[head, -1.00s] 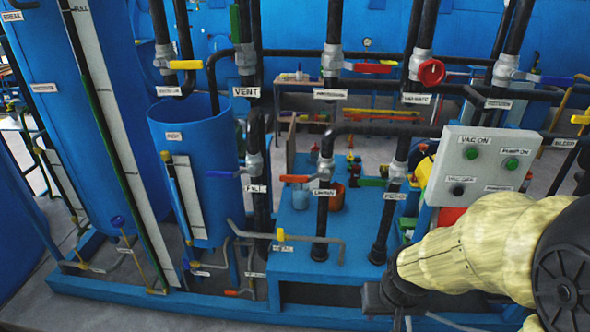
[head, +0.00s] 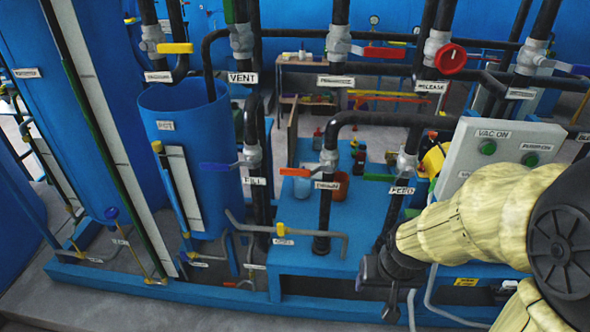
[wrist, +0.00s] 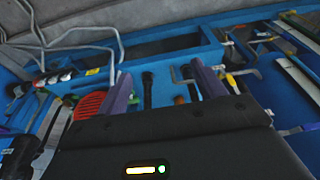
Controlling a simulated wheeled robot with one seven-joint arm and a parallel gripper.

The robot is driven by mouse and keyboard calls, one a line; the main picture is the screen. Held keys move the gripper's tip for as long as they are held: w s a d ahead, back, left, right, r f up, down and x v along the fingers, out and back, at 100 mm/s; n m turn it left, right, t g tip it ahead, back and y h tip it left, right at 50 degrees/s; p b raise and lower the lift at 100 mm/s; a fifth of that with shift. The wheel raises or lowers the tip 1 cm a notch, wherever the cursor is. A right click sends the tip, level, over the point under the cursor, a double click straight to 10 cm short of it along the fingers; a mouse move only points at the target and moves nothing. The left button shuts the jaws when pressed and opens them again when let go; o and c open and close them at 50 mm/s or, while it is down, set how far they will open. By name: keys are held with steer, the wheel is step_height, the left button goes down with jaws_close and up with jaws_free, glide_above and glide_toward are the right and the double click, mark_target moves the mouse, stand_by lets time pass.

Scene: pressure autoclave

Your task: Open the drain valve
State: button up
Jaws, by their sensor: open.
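The valve with the orange-red lever (head: 295,172) is on a black vertical pipe in the middle of the head view. The label below it (head: 326,185) is blurred and seems to read DRAIN. The lever points left, across the pipe. My gripper shows in the wrist view (wrist: 163,88), its two purple fingers apart and nothing held between them. In the head view my arm comes in from the right, and its dark end is low and to the right of the valve, apart from it. I cannot tell which part in the wrist view is the drain lever.
A valve with a blue lever (head: 219,166) stands left, a green-levered one (head: 379,178) right. A red wheel (head: 452,58) is above, a grey control panel (head: 500,155) at right. A bent grey pipe with a yellow-handled valve (head: 281,229) runs low in front. A blue tank (head: 190,150) stands left.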

mark_target(295, 171)
steer(key=o, duration=0.6)
steer(key=shift+t, duration=0.5)
steer(key=w+a, duration=0.1)
steer(key=w, duration=0.1)
steer(key=w+a, duration=0.1)
steer(key=w, duration=0.1)
steer(key=shift+w+a+f+p, duration=0.1)
steer(key=shift+a+f+p, duration=0.2)
steer(key=shift+f+p, duration=0.1)
steer(key=w+a+f+m+t+p, duration=0.25)
steer(key=w+a+t, duration=0.35)
steer(key=w+a, duration=0.45)
steer(key=w+a+r+t+p, duration=0.1)
steer(key=a+t, duration=0.1)
steer(key=w+a+r+n+t, duration=0.1)
steer(key=a+t, duration=0.2)
steer(key=w+a+r+n+t+p, duration=0.1)
steer(key=w+a+r+t, duration=0.1)
steer(key=t, duration=0.1)
steer(key=shift+a+h+p, duration=0.35)
steer(key=shift+a+h, duration=0.05)
steer(key=shift+w, duration=0.1)
steer(key=w+p, duration=0.2)
steer(key=w, duration=0.3)
steer(key=w+p, duration=0.2)
steer(key=w, duration=0.4)
steer(key=w+p, duration=0.2)
steer(key=w, duration=0.4)
steer(key=shift+w+d, duration=0.15)
steer(key=shift+d, duration=0.15)
